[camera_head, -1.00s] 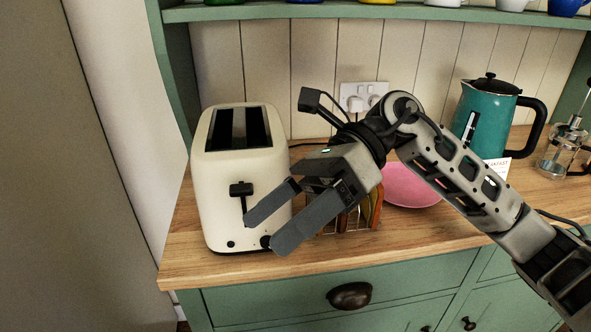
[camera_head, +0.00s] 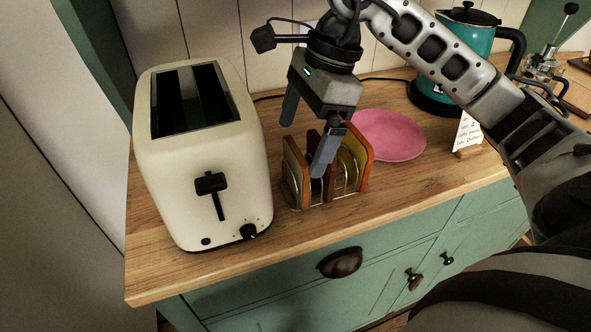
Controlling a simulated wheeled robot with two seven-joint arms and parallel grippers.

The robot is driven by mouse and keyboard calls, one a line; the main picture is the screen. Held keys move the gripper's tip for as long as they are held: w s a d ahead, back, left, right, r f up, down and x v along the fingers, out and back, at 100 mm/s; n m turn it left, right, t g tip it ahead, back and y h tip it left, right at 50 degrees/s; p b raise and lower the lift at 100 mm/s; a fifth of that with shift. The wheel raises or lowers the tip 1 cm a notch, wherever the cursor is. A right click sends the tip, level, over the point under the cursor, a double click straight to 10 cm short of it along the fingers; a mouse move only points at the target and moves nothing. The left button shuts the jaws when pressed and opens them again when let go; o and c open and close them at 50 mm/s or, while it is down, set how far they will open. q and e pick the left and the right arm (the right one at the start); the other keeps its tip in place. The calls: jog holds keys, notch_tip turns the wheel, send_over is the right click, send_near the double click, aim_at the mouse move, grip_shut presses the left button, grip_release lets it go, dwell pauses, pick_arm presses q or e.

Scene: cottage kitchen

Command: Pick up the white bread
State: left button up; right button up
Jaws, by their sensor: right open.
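A wire toast rack (camera_head: 340,192) stands on the wooden counter and holds several upright slices. A slice with a golden-tan crust (camera_head: 295,172) is at its left end. Darker brown slices (camera_head: 314,150) stand in the middle, partly hidden by my finger. A golden-yellow slice (camera_head: 357,155) is at the right end. I cannot tell for sure which is the white bread. My right gripper (camera_head: 305,145) is open, pointing down over the rack, empty. One finger overlaps the middle slices in the picture; the other is behind, towards the wall. Contact is unclear. My left gripper is not in view.
A cream toaster (camera_head: 205,180) stands close to the left of the rack. A pink plate (camera_head: 390,136) lies behind and right. A teal coffee pot (camera_head: 470,45), a small card (camera_head: 467,133) and a glass press (camera_head: 543,62) are further right. The front counter edge is clear.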

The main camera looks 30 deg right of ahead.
aim_at(292, 167)
jog(key=shift+p+x, duration=0.35)
jog(key=shift+x, duration=2.7)
jog(key=c, duration=0.5)
